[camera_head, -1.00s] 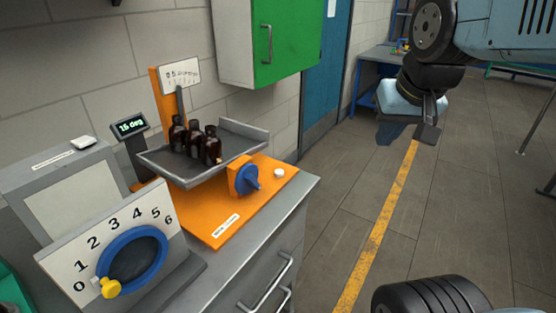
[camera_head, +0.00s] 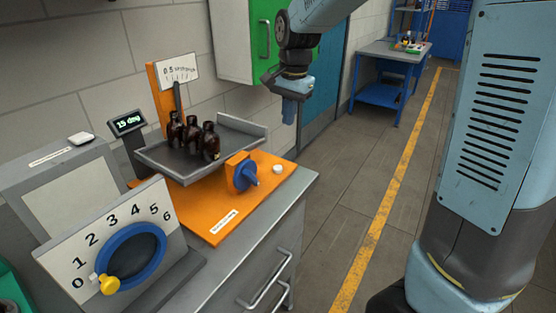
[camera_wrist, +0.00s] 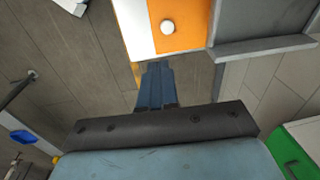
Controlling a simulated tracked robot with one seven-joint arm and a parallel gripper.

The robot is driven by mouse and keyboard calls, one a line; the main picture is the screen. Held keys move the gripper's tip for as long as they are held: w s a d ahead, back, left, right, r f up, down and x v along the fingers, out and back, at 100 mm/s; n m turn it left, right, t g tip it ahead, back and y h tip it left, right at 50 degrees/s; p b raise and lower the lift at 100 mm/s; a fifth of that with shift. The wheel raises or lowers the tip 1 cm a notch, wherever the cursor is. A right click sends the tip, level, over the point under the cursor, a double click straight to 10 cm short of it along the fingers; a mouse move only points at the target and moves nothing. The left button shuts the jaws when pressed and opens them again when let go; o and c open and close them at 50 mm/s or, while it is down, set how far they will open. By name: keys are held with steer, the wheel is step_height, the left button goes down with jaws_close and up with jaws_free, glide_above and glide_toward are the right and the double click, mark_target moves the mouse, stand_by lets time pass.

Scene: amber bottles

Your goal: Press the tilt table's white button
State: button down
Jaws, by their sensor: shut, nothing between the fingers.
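The white button (camera_head: 278,169) is a small round knob near the right end of the tilt table's orange base (camera_head: 225,226), on the grey cabinet top. It also shows in the wrist view (camera_wrist: 167,26). The tilt table's grey tray (camera_head: 178,168) is tilted and holds dark amber bottles (camera_head: 192,134). My gripper (camera_head: 289,120) points down above and beyond the button, apart from it. In the wrist view its blue fingers (camera_wrist: 156,75) are together and empty, with the button ahead of their tips.
A blue knob (camera_head: 245,176) stands left of the button. A small display (camera_head: 128,122) reads 15 deg. A dial panel with a blue ring (camera_head: 130,257) stands front left. A green cabinet (camera_head: 236,40) hangs on the wall. The floor right of the grey cabinet is clear.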

steer(key=shift+w+a+f, duration=0.65)
steer(key=shift+a+f, duration=0.1)
steer(key=shift+a, duration=0.1)
